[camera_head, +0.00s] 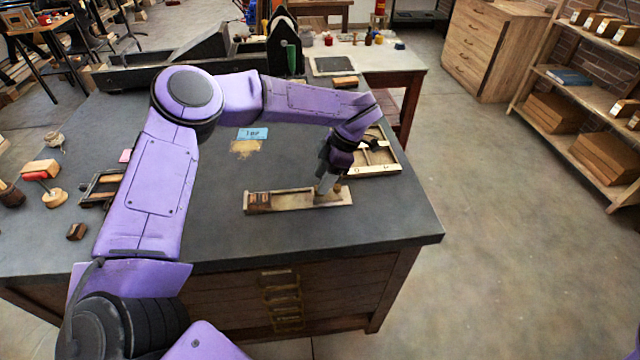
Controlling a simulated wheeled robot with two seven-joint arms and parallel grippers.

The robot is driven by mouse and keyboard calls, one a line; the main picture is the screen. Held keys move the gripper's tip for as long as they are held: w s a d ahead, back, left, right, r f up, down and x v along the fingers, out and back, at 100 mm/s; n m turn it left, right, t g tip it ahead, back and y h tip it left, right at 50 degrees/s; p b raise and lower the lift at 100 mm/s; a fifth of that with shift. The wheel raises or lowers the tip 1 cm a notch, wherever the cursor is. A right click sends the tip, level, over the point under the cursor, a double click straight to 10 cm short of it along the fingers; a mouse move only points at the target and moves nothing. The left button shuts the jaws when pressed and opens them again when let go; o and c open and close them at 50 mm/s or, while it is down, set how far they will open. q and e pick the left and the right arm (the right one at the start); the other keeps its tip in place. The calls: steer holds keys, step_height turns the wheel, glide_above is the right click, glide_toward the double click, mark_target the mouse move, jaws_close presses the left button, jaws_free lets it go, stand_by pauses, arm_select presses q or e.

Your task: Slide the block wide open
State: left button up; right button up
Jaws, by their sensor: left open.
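A long, shallow wooden tray or track (290,200) lies on the dark bench top near its front edge. A darker brown block (259,202) sits at its left end. My left gripper (326,188) points down at the right end of the track. Its fingers are open and come down at or just above the track; I cannot tell whether they touch it. A small brown piece shows beside the fingertips, partly hidden by them. My right gripper is not in view.
A wooden frame-like tray (385,165) lies just behind and right of my left gripper. A blue label card (253,134) lies further back. Stamps and small wooden pieces (42,170) stand at the left. The bench top (400,215) is clear at front right.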

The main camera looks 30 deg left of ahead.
mark_target(336, 186)
arm_select(q)
steer(key=b+v, duration=0.1)
steer(key=v, duration=0.7)
steer(key=shift+w, duration=0.1)
